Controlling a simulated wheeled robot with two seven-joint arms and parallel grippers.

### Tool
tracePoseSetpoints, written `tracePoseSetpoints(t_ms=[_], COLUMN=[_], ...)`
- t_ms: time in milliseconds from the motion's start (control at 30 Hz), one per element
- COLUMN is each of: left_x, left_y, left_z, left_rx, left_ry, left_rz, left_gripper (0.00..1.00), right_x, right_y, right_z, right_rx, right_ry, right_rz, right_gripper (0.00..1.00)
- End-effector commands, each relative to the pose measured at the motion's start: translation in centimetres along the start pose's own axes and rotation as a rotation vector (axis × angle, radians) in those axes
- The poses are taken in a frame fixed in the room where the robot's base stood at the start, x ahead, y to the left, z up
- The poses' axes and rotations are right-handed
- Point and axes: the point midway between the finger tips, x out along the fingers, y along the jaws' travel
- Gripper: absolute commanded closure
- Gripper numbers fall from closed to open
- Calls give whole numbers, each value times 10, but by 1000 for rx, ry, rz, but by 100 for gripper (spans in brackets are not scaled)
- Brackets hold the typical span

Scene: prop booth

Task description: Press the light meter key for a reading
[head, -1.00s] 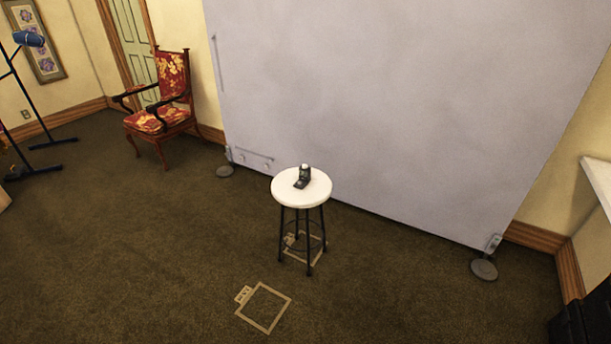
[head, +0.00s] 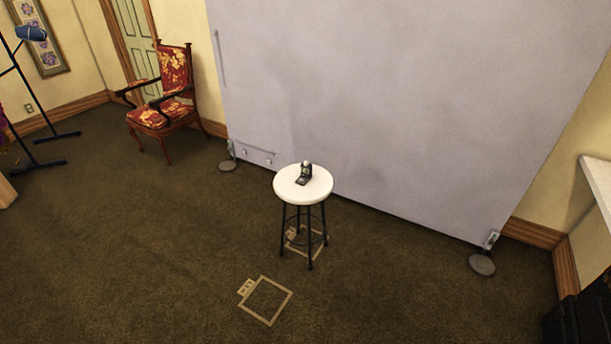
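The light meter (head: 304,175) is a small dark device with a pale dome at its top. It stands on the round white top of a stool (head: 285,190) with dark legs, near the middle of the head view. Its key is too small to make out. Neither of my grippers shows in the view.
A large grey backdrop panel (head: 400,100) on round feet stands behind the stool. A red floral armchair (head: 160,115) is at the back left, and a blue stand (head: 32,100) at the far left. A taped square (head: 266,300) marks the carpet in front. Open carpet surrounds the stool.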

Motion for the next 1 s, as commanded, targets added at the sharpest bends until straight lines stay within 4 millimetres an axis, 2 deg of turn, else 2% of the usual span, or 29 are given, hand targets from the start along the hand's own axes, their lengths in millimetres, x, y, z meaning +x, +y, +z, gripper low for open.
tracePoseSetpoints(t_ms=[33, 133, 167, 1000], left_x=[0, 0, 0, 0], left_y=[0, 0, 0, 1], left_z=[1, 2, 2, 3], left_rx=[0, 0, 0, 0], left_ry=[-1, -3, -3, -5], left_rz=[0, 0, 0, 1], left_gripper=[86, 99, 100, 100], right_x=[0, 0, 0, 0], right_y=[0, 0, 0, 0], right_z=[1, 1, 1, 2], right_rx=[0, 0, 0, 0], right_ry=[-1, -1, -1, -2], right_rz=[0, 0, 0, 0], right_gripper=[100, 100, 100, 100])
